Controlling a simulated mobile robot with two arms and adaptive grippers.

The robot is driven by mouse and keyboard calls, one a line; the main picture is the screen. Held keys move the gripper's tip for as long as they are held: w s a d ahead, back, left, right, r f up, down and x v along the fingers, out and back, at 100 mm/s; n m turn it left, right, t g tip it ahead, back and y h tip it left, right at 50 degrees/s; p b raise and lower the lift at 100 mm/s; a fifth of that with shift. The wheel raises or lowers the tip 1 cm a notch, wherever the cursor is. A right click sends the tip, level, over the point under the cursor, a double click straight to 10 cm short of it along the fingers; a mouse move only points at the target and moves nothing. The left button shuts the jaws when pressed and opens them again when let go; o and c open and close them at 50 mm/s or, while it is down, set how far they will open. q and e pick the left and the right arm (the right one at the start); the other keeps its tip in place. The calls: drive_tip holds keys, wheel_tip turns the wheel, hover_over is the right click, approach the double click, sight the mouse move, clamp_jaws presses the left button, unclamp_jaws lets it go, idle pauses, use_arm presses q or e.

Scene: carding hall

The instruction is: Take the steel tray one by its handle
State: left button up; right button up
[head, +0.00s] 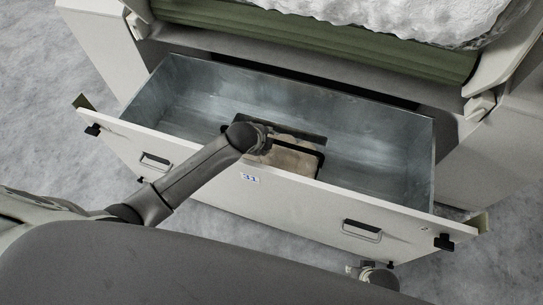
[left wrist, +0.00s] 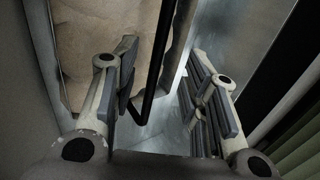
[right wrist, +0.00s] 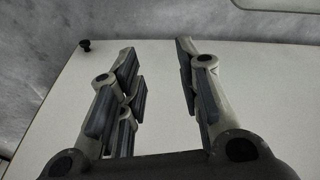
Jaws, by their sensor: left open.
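The steel tray (head: 290,160) sits inside the open drawer against its front wall, dark-edged with beige-brown material in it. In the left wrist view the beige material (left wrist: 95,45) fills the upper left. The tray's black bar handle (left wrist: 158,70) runs down between the fingers of my left gripper (left wrist: 160,85). That gripper is open, with no visible grip on the handle. In the head view its arm covers part of the tray and hides the fingers. My right gripper (right wrist: 157,70) is open and empty, outside the drawer, facing a pale panel (right wrist: 240,90).
The drawer (head: 410,165) has grey metal walls and a white front with two handles (head: 362,231), black latches (head: 444,242) and a number label (head: 250,178). A green roller (head: 330,38) with white fibre stands behind it. The drawer's right part is empty.

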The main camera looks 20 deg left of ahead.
use_arm(q)
drive_tip(key=b+x, duration=0.1)
drive_tip(key=x, duration=0.2)
drive_tip(key=b+x, duration=0.1)
drive_tip(key=x, duration=0.2)
drive_tip(key=b+x, duration=0.1)
drive_tip(key=x, duration=0.2)
drive_tip(key=shift+w+d+f+b, duration=0.1)
drive_tip(key=shift+w+d+b, duration=0.05)
drive_tip(key=shift+d+b, duration=0.2)
use_arm(e)
wheel_tip(320, 180, up, 14)
drive_tip(key=w, duration=0.2)
drive_tip(key=shift+f+t, duration=0.25)
drive_tip(key=shift+t, duration=0.15)
use_arm(q)
drive_tip(key=shift+c, duration=0.2)
clamp_jaws()
